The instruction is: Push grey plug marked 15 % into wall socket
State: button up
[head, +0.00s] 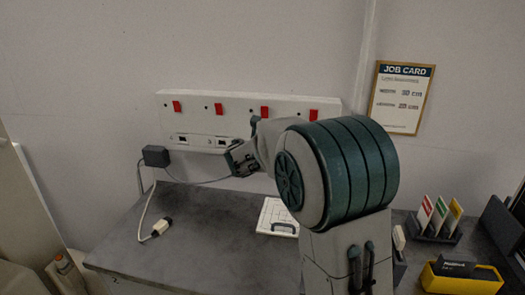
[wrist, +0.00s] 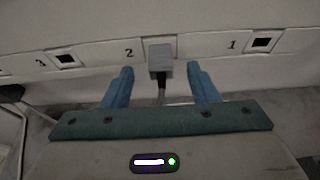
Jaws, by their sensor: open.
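The grey plug (wrist: 160,58) sits at the wall socket strip (wrist: 215,44), to the right of the number 2, with its cable hanging below. I cannot read a 15 % mark on it, nor tell how deep it sits. My gripper (wrist: 161,71) is open, one blue finger on each side of the plug, with gaps between. In the head view my gripper (head: 243,158) is at the lower edge of the strip (head: 235,102) and hides the grey plug. Square socket openings show near 3 (wrist: 66,58) and 1 (wrist: 262,42).
A dark plug or adapter (head: 155,156) sits at the strip's left end. A white cable with a loose connector (head: 161,227) lies on the grey cart top (head: 205,250). A white clipboard-like panel (head: 278,217), card rack (head: 436,228) and yellow box (head: 461,280) stand right.

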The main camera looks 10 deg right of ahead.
jog(key=v, duration=0.8)
jog(key=shift+s, duration=0.25)
jog(key=shift+a+r, duration=0.15)
jog(key=s+d+f+m+g, duration=0.2)
jog(key=s+d+m+g, duration=0.15)
jog(key=s+m, duration=0.45)
jog(key=s+d+f+m+g, duration=0.3)
jog(key=s+d+m, duration=0.2)
jog(key=s+m, duration=0.3)
jog(key=s+a+f+m+g+y, duration=0.1)
jog(key=s+a+f+m+y, duration=0.1)
jog(key=s+m, duration=0.5)
jog(key=s+a+f+m+g+y, duration=0.2)
jog(key=s+a+f+m+y, duration=0.1)
jog(key=s+m, duration=0.5)
jog(key=shift+s+f+m, duration=0.3)
jog(key=shift+s+f, duration=0.1)
jog(key=shift+s, duration=0.25)
